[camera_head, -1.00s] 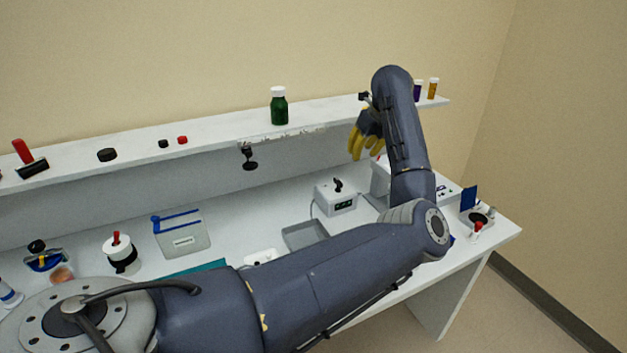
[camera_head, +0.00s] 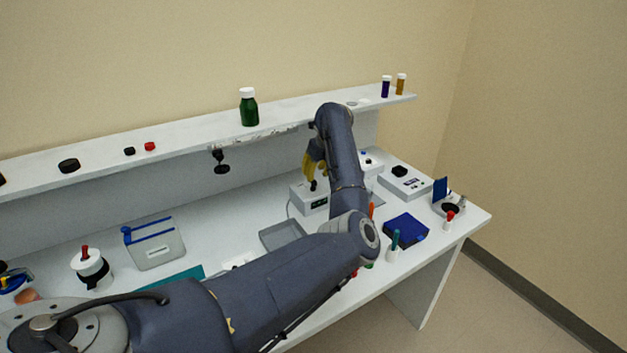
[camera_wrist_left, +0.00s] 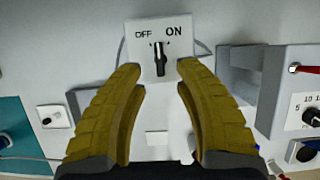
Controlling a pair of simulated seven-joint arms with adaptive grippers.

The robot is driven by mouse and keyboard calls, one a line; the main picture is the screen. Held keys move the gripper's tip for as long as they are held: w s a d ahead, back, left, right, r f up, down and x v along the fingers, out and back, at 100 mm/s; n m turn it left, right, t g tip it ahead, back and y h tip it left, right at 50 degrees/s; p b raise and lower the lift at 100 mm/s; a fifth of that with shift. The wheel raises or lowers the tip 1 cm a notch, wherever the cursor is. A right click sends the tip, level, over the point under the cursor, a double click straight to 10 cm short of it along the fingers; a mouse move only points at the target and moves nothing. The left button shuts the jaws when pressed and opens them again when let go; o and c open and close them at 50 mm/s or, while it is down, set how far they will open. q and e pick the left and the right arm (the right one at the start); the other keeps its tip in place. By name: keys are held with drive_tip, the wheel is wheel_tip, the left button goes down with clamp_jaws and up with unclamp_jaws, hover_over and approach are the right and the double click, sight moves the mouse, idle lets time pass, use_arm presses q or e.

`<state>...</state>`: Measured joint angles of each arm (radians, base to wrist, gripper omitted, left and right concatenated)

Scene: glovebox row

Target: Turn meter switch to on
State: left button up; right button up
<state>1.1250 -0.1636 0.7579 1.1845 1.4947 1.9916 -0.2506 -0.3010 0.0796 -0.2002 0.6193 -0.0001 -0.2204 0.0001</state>
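The meter is a pale box (camera_head: 309,203) with a small dark display on the bench in the head view. In the left wrist view its top face (camera_wrist_left: 135,62) carries the words OFF at left and ON at right. Its black switch knob (camera_wrist_left: 160,58) points roughly straight up the picture, between the two words. My left gripper (camera_head: 311,176) has yellow fingers and hangs just over the meter. In the left wrist view my left gripper (camera_wrist_left: 159,69) is open, with a fingertip on either side of the knob, not visibly touching it. My right gripper is not in view.
A grey tray (camera_head: 283,235) lies left of the meter. A box with a dial (camera_wrist_left: 290,95) stands to its right in the wrist view. The shelf (camera_head: 215,128) behind holds a green bottle (camera_head: 249,110). A blue box (camera_head: 405,230) lies near the front edge.

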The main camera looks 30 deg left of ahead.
sight(314, 180)
use_arm(q)
drive_tip(key=shift+x, duration=2.2)
drive_tip(key=shift+o, duration=0.2)
clamp_jaws()
